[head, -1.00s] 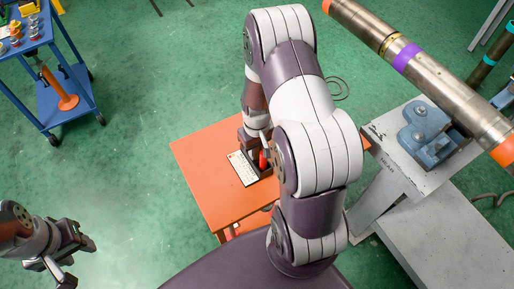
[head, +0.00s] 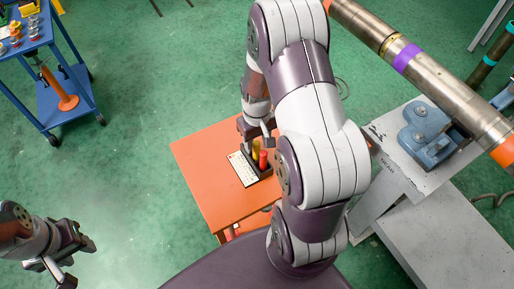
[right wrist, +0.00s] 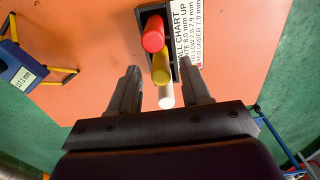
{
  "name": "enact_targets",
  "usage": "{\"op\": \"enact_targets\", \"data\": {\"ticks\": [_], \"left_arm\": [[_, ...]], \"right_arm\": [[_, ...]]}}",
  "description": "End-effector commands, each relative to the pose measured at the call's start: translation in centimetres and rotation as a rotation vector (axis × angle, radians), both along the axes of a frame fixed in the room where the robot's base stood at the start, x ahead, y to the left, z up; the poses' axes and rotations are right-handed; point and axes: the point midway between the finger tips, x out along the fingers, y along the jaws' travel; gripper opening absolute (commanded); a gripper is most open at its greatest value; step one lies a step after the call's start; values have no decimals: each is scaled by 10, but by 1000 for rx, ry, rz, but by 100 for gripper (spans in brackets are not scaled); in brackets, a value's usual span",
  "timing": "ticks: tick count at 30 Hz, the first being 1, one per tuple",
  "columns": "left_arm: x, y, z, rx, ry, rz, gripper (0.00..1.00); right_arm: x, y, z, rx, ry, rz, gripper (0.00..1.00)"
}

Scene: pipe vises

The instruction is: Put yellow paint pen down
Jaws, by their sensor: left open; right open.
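The yellow paint pen (head: 255,148) stands upright in a dark holder (right wrist: 172,15) on the orange table (head: 205,165). In the right wrist view the yellow pen (right wrist: 160,68) is in a row between a red pen (right wrist: 152,36) and a white pen (right wrist: 166,96). My right gripper (head: 257,129) is open and empty just above the holder. In the right wrist view its fingers (right wrist: 160,80) are spread on either side of the row, apart from the pens. My left gripper (head: 80,262) is open and empty at the lower left, away from the table.
A white wall chart (head: 242,169) lies beside the holder. A blue and yellow gauge (right wrist: 22,72) lies on the table in the right wrist view. A steel pipe (head: 440,80) in a blue vise (head: 425,135) is at right. A blue cart (head: 60,95) stands upper left.

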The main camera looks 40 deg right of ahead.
Motion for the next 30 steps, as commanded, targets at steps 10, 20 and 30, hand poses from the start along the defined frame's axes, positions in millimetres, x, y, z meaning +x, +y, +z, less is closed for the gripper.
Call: {"op": "enact_targets", "data": {"ticks": [10,20,30], "left_arm": [[0,0,0,0,0,0,43],[0,0,0,0,0,0,43],[0,0,0,0,0,0,43]], "right_arm": [[0,1,70,-1,-3,2,48],[-49,110,102,-6,-103,124,48],[-60,120,103,-2,-117,132,48]]}}
